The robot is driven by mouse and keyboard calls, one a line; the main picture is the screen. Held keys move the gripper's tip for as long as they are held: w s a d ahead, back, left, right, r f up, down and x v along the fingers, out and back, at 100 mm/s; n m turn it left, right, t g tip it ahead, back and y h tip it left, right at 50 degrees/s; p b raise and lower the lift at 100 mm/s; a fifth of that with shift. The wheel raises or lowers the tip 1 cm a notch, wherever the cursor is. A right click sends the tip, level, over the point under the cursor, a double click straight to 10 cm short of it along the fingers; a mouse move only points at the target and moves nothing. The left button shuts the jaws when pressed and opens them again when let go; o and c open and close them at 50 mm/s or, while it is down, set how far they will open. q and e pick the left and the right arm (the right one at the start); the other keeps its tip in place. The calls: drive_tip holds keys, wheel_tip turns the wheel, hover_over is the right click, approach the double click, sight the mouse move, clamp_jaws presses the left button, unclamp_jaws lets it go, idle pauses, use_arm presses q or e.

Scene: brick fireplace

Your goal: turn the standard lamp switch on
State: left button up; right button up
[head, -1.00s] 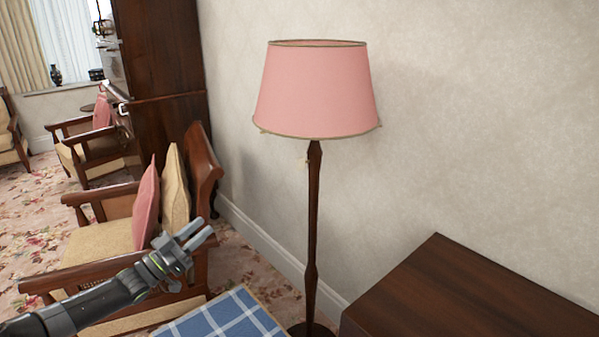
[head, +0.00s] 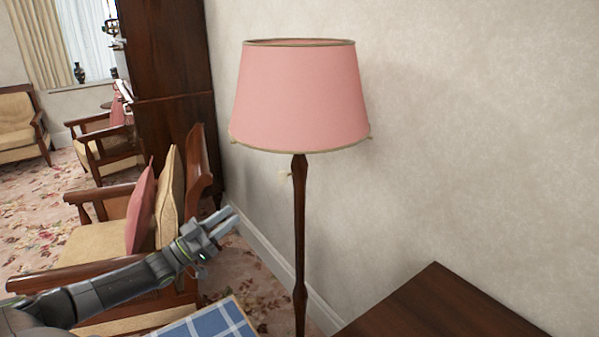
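The standard lamp has a pink shade (head: 300,98) with a greenish trim and a dark wooden pole (head: 299,230). It stands upright near the wall in the middle of the head view. A small pale piece (head: 285,174), which looks like the switch, shows just left of the pole below the shade. The shade looks unlit. My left gripper (head: 228,220) is to the left of the pole and lower than the pale piece, apart from both. Its two fingers show with a narrow gap and nothing between them. My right gripper is not in view.
A dark wooden cabinet top (head: 440,310) is at the lower right. A blue checked cloth surface (head: 215,322) lies below my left gripper. A wooden armchair with cushions (head: 142,208) stands to the left, before a tall wardrobe (head: 170,90). Space between gripper and pole is clear.

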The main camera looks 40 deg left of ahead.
use_arm(q)
approach(281, 176)
drive_tip(key=x, duration=1)
drive_tip(key=shift+w+a+f, duration=0.2)
drive_tip(key=shift+a+f, duration=0.05)
drive_tip(key=shift+c, duration=0.2)
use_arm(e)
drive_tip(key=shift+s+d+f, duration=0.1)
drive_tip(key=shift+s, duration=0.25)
use_arm(q)
clamp_jaws()
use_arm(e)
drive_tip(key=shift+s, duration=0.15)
